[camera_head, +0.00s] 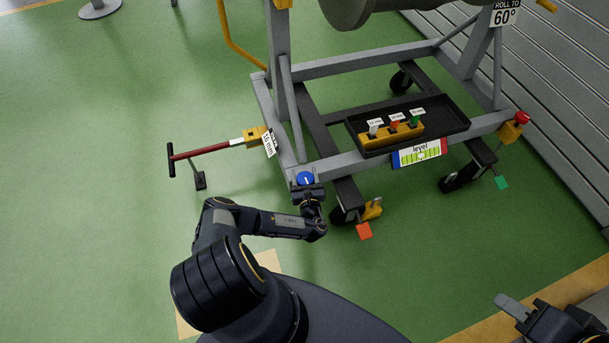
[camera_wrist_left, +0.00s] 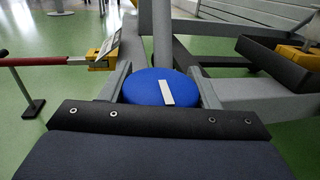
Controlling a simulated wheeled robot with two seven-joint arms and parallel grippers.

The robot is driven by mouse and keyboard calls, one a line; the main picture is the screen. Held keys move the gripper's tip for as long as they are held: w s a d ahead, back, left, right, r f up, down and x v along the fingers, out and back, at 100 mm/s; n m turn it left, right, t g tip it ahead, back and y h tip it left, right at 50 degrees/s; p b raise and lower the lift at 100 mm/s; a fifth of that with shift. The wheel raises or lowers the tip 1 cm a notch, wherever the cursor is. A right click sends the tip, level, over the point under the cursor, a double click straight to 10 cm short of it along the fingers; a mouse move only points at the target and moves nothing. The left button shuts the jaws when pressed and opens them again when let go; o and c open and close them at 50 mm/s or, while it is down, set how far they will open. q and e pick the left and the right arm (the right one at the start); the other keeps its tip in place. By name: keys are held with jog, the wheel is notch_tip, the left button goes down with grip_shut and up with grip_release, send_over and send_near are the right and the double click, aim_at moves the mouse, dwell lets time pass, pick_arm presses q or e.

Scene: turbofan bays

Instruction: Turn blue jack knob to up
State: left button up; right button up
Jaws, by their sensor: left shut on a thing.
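The blue jack knob (camera_head: 305,178) is a round blue disc with a white mark, at the near left corner of the grey stand. It also shows in the left wrist view (camera_wrist_left: 152,86), where the white mark runs nearly straight up and down, tilted slightly. My left gripper (camera_head: 307,189) is at the knob, its two fingers (camera_wrist_left: 166,88) on either side of it and shut on it. The dark gripper body hides the near edge of the knob. My right gripper (camera_head: 512,307) is at the lower right, away from the stand; its jaw opening is not clear.
A red-handled bar (camera_head: 205,151) sticks out left of the stand. A black tray (camera_head: 455,110) holds a yellow block with several tagged pegs. A level gauge (camera_head: 420,154) hangs below it. A red knob (camera_head: 522,118) is at the right corner. Green floor is free at left.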

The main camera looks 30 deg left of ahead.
pick_arm(q)
jog(key=o, duration=1)
jog(key=v, duration=0.7)
jog(key=shift+s+d, duration=0.25)
jog(key=shift+s, duration=0.05)
